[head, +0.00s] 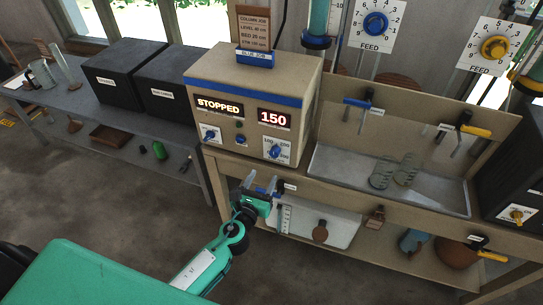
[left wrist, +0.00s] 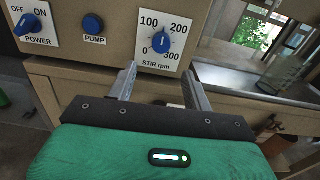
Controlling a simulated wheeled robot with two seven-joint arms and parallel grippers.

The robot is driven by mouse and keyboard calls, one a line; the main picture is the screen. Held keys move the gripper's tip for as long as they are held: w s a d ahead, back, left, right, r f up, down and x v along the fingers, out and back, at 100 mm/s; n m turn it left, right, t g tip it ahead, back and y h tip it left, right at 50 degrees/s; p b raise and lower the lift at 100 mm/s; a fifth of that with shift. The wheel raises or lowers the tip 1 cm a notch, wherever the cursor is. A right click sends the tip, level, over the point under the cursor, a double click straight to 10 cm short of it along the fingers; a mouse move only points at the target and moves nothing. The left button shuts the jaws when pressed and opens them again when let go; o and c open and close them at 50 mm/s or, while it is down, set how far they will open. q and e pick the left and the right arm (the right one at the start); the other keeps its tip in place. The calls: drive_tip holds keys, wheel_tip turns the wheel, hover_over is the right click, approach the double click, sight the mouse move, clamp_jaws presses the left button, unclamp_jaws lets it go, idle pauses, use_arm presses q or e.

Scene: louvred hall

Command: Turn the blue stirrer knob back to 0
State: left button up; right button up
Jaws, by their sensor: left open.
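The blue stirrer knob (head: 275,151) is on the front of the beige control box (head: 253,82), on a white dial marked 0, 100, 200 and 300. In the left wrist view the knob (left wrist: 162,43) has its pointer roughly upward, between 100 and 200. The box's displays read STOPPED (head: 219,104) and 150 (head: 274,118). My left gripper (head: 263,184) is open and empty, below and in front of the knob. In the left wrist view its fingers (left wrist: 162,72) point towards the dial, one on each side below it, apart from the knob. My right gripper is out of view.
A blue POWER knob (left wrist: 26,24) and a blue PUMP button (left wrist: 93,23) sit left of the dial. A metal sink (head: 330,178) with glassware is right of the box. Two black boxes (head: 125,72) stand on the left bench. A shelf lies below the counter.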

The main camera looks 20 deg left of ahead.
sight(274, 155)
use_arm(q)
drive_tip(key=shift+w+d+r, duration=0.15)
drive_tip(key=shift+w, duration=2.4)
drive_tip(key=shift+w+d+r, duration=0.1)
drive_tip(key=shift+w, duration=2.4)
clamp_jaws()
